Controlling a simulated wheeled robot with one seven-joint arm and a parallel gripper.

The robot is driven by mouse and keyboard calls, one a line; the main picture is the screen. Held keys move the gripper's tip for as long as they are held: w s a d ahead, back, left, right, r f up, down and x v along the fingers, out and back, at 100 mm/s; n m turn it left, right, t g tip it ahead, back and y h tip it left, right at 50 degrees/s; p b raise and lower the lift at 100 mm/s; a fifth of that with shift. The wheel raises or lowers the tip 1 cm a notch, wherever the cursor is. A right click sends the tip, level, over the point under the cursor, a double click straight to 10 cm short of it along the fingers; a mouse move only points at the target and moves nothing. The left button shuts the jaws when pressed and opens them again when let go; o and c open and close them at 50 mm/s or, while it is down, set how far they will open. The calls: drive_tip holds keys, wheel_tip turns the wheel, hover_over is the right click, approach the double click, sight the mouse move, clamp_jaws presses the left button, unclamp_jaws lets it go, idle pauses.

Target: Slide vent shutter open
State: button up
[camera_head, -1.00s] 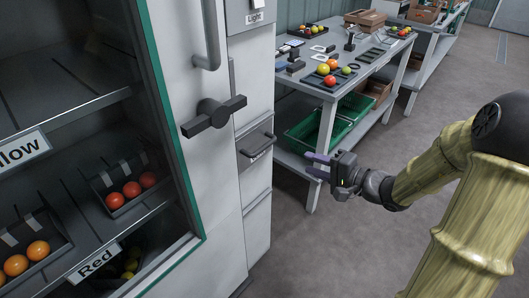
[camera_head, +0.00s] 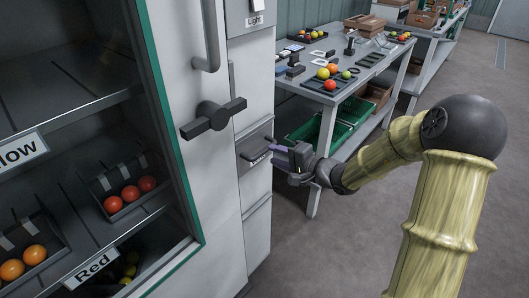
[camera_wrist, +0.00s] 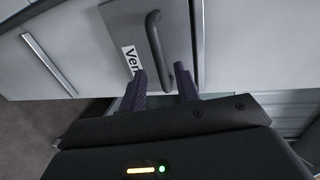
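The vent shutter (camera_head: 247,155) is a small grey panel with a dark bar handle on the narrow side of the white cabinet. In the wrist view the shutter (camera_wrist: 115,25) carries a label reading "Ver", partly hidden by a finger, and its curved handle (camera_wrist: 155,45) stands out from the panel. My gripper (camera_head: 275,153) is at the shutter, its purple fingers pointing at the panel. In the wrist view my gripper (camera_wrist: 161,85) is open, one finger on each side of the handle's lower end. I cannot tell whether the fingers touch the handle.
A black turn handle (camera_head: 213,120) and a tall grey door handle (camera_head: 209,40) jut from the cabinet left of the shutter. A table (camera_head: 318,95) with trays of tomatoes stands behind, with green crates (camera_head: 303,131) below. The floor at right is clear.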

sight(266, 151)
drive_tip(key=x, duration=0.5)
drive_tip(key=shift+w+a, duration=0.1)
clamp_jaws()
